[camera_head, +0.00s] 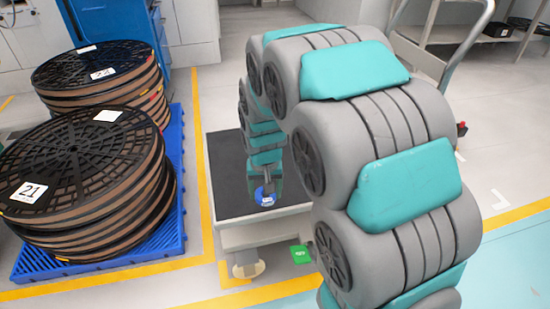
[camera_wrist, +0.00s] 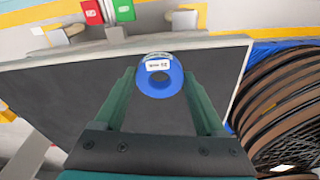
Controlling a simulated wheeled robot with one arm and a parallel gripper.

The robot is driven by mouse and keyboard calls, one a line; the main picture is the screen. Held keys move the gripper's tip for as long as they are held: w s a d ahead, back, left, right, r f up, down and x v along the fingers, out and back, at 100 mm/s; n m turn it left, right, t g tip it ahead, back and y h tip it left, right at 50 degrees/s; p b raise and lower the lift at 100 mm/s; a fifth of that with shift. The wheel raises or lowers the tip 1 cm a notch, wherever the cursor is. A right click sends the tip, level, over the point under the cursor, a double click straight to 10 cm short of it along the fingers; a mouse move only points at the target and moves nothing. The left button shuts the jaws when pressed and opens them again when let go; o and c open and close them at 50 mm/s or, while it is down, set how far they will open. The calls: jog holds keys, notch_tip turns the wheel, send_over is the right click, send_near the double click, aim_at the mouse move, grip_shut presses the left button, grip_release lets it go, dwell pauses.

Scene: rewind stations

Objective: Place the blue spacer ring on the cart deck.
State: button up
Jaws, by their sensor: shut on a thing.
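The blue spacer ring (camera_wrist: 147,85) has a white label on its side and an open centre hole. My gripper (camera_wrist: 160,80) is shut on it, with one dark green finger on each side. In the head view the ring (camera_head: 259,193) shows small and blue at the end of my gripper (camera_head: 266,184), over the cart deck (camera_head: 228,165). The deck is a dark, flat surface with a pale edge; it fills much of the wrist view too (camera_wrist: 75,100). I cannot tell whether the ring touches the deck or hangs just above it.
Stacked brown-edged reels with black tops (camera_head: 80,165) stand on a blue pallet (camera_head: 172,220) left of the cart. Green (camera_wrist: 124,10) and red (camera_wrist: 92,12) tags show beyond the deck edge. The deck around the ring looks bare.

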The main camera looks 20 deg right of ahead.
jog(key=w+d, duration=0.1)
jog(key=w, duration=0.3)
jog(key=w+d+f+p, duration=0.1)
jog(key=w, duration=0.4)
jog(key=w+d, duration=0.1)
jog(key=w, duration=0.3)
jog(key=shift+w+d+f, duration=0.15)
jog(key=shift+w+d, duration=0.1)
jog(key=shift+w, duration=0.05)
jog(key=shift+f+p, duration=0.5)
jog(key=shift+f, duration=1.3)
jog(key=o, duration=1.3)
jog(key=shift+f, duration=0.1)
notch_tip(320, 180, up, 12)
jog(key=s+b, duration=0.1)
jog(key=s+r+g, duration=0.1)
jog(key=s, duration=1.3)
jog(key=s+r+n+g, duration=0.1)
jog(key=s, duration=1.3)
jog(key=s+r+n+g, duration=0.1)
jog(key=s+r, duration=0.1)
jog(key=s, duration=1.2)
jog(key=shift+s, duration=0.2)
